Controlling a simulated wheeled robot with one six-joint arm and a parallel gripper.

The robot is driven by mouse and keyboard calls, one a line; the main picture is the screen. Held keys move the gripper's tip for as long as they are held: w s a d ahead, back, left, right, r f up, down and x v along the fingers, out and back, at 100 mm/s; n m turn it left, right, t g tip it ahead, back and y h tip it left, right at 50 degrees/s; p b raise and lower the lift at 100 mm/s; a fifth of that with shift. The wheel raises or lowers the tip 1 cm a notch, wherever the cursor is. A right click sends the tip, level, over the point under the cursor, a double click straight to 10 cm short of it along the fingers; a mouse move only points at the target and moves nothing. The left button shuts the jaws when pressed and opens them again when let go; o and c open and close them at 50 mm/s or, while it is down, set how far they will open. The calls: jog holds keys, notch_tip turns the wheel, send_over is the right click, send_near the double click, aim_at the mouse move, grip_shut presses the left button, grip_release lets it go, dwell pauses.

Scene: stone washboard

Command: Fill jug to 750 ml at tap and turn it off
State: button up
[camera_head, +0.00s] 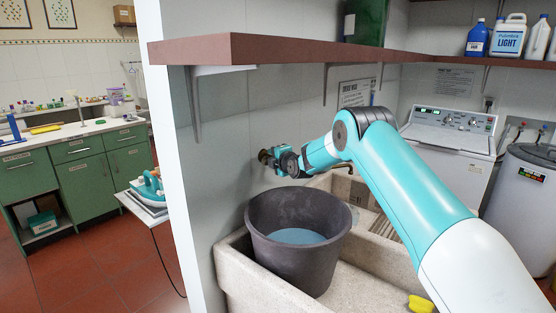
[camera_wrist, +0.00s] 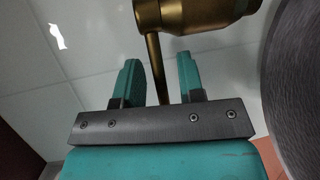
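A brass tap (camera_wrist: 205,12) sticks out from the tiled wall, and in the head view it shows small beside my gripper (camera_head: 274,157). In the wrist view a thin brass lever (camera_wrist: 152,55) hangs from the tap and runs down between the two teal fingers of my gripper (camera_wrist: 160,80). The fingers are apart, with gaps beside the lever. A dark grey bucket (camera_head: 272,255) stands in the stone sink, below and near the tap, with bluish water (camera_head: 297,236) inside. I see no jug with a scale that I can make out, and no clear water stream.
The stone washtub (camera_head: 240,285) has a ribbed washboard to the right. A yellow sponge-like thing (camera_head: 420,303) lies on its front edge. A brown shelf (camera_head: 300,50) overhangs the tap. A white wall edge (camera_head: 175,150) stands at left. A washing machine (camera_head: 450,140) is at right.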

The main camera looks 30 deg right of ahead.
jog(key=s+r+b, duration=0.3)
jog(key=s+b, duration=0.3)
jog(key=s, duration=1.1)
jog(key=shift+b, duration=0.4)
jog(key=shift+d+r, duration=0.1)
jog(key=s+a+m+g+y, duration=0.3)
jog(key=s+a+g, duration=0.1)
jog(key=s+a, duration=0.5)
jog(key=s+a+m+g+y, duration=0.2)
jog(key=s+a+g, duration=0.3)
jog(key=a, duration=0.7)
jog(key=s+a+m+g, duration=0.2)
jog(key=s+m+g, duration=0.1)
jog(key=s, duration=1)
jog(key=s+a+f+m+g+h, duration=0.1)
jog(key=s+m+g, duration=0.3)
jog(key=s, duration=1)
jog(key=shift+a, duration=0.55)
jog(key=shift+w+a, duration=0.1)
jog(key=shift+a, duration=0.05)
